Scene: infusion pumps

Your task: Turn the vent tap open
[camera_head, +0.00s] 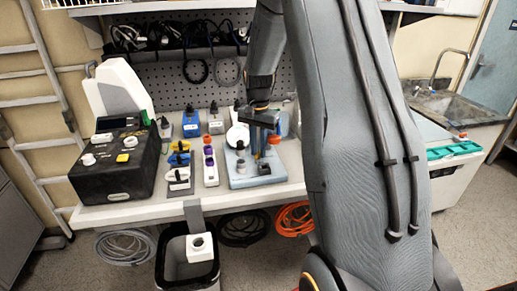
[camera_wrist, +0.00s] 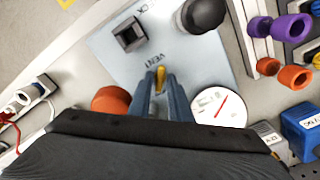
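The yellow vent tap handle (camera_wrist: 160,77) stands on a pale blue board beside the printed word VENT in the wrist view. My gripper (camera_wrist: 160,88) is over it, with one blue-grey finger on each side of the handle. The gap is about as narrow as the handle; I cannot tell whether the fingers press on it. In the head view my gripper (camera_head: 258,148) points down over the blue board (camera_head: 240,180), and a bit of yellow shows under it. The tap's base is hidden by the fingers.
On the board are an orange-red knob (camera_wrist: 111,100), a round gauge with a red needle (camera_wrist: 219,108), a black knob (camera_wrist: 203,14) and a dark square socket (camera_wrist: 130,35). A rack with purple and orange caps (camera_head: 210,160) stands left. A black box (camera_head: 115,165) is farther left.

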